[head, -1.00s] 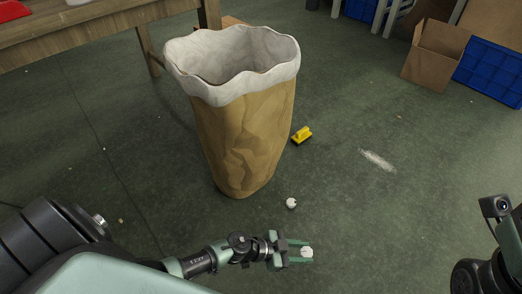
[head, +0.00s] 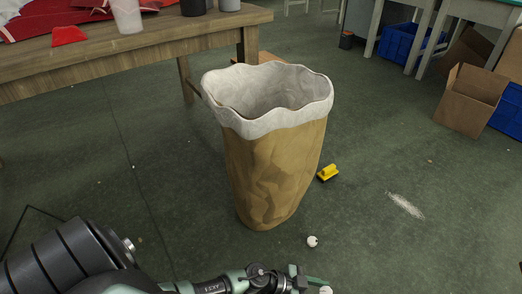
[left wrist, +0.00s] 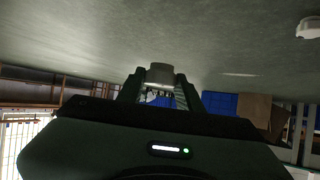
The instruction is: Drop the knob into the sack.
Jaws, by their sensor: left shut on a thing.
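The sack (head: 275,175) is a tall brown bag with a folded white rim, standing open and upright on the green floor in the head view. My left gripper (head: 316,285) is at the bottom edge, in front of the sack and outside it. It is shut on a small white knob (head: 326,290), partly cut off by the frame. In the left wrist view the knob (left wrist: 159,72) shows pale grey between the fingertips (left wrist: 159,84). The inside bottom of the sack is hidden. My right gripper is not in view.
Another small white round piece (head: 312,241) lies on the floor in front of the sack. A yellow brush-like object (head: 328,172) lies right of it. A wooden table (head: 150,45) stands behind left, and a cardboard box (head: 468,102) at back right. Floor on the right is mostly clear.

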